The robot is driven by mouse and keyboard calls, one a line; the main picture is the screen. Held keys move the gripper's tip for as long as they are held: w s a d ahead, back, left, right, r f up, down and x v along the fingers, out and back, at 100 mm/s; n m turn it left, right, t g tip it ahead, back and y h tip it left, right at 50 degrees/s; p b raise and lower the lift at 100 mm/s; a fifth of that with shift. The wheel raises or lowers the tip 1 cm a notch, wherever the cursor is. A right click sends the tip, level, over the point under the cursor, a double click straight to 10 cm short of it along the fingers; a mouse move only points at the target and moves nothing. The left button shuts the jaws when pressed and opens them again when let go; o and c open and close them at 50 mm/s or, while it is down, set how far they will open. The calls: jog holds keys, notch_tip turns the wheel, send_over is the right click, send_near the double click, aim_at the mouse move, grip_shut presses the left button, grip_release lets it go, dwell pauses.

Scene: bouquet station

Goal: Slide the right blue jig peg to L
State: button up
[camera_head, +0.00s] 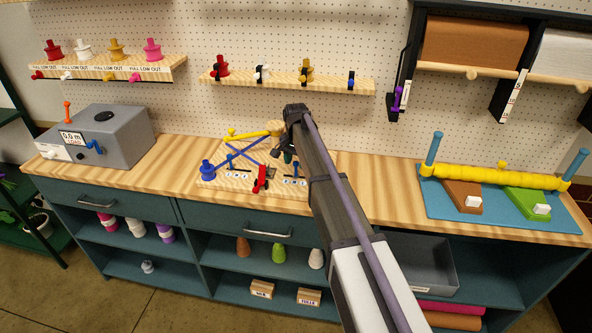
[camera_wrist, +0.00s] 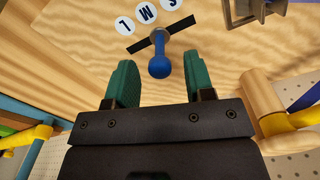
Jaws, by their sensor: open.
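The right blue jig peg (camera_wrist: 159,62) stands in a dark slot (camera_wrist: 184,26) beside the round L (camera_wrist: 124,25), M (camera_wrist: 146,13) and S marks in the wrist view. It sits near the middle of the slot, closest to M. My gripper (camera_wrist: 160,75) is open, with one green finger on each side of the peg's ball end and a gap on both sides. In the head view my gripper (camera_head: 288,156) hangs over the right part of the wooden jig board (camera_head: 238,184).
A red clamp (camera_head: 262,180), a blue spool (camera_head: 207,171), another blue peg (camera_head: 230,161) and a yellow bar (camera_head: 250,133) are on the board.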

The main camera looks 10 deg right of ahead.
jog(key=shift+r, duration=0.1)
grip_shut()
dwell(0.3)
jog(key=d, duration=0.1)
jog(key=s+d, duration=0.1)
jog(key=d, duration=0.1)
jog(key=shift+s+d, duration=0.1)
jog(key=shift+s, duration=0.05)
grip_release()
jog(key=shift+d, duration=0.1)
